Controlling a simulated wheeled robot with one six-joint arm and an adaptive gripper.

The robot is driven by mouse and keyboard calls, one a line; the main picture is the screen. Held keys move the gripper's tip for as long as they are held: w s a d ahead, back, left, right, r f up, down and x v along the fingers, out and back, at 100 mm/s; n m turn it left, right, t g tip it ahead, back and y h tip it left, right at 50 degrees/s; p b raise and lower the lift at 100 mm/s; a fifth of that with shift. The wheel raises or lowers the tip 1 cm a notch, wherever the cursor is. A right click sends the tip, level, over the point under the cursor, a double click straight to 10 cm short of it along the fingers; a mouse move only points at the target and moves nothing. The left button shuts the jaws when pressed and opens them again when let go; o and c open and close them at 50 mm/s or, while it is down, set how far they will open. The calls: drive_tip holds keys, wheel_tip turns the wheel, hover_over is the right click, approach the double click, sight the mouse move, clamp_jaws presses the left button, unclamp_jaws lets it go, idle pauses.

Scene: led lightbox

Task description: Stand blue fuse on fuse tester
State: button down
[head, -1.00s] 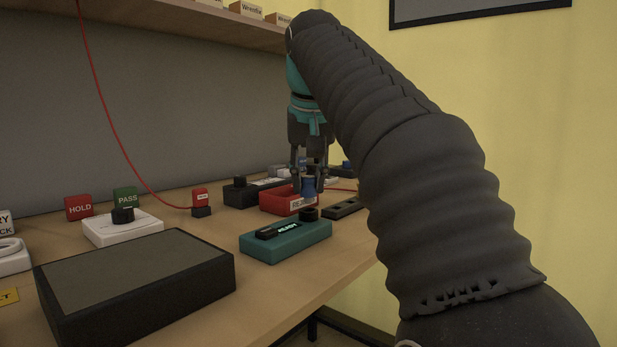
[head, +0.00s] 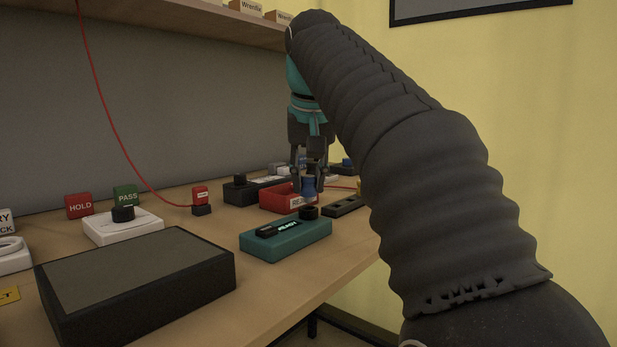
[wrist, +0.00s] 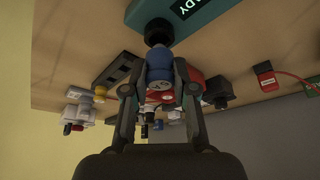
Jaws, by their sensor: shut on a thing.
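The blue fuse (head: 309,187) is held upright between the fingers of my gripper (head: 310,180). It also shows in the wrist view (wrist: 160,68), with my gripper (wrist: 160,95) shut on it. The fuse tester looks to be the teal box (head: 285,242) with a READY display and a round black socket (head: 308,212) at its back right. In the head view the fuse appears just above that socket. In the wrist view the socket (wrist: 158,32) lies right at the fuse's far end. I cannot tell whether they touch.
A red tray (head: 280,199) stands behind the tester and a dark slotted block (head: 343,206) to its right. A big black box with a grey top (head: 140,270) is at front left. A white device (head: 122,227) stands farther back. Bare table lies before the tester.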

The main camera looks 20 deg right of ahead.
drive_tip(key=shift+f+b, duration=0.7)
drive_tip(key=shift+f, duration=0.25)
drive_tip(key=c, duration=0.8)
unclamp_jaws()
drive_tip(key=shift+c, duration=0.2)
drive_tip(key=p+v, duration=0.6)
drive_tip(key=v, duration=0.2)
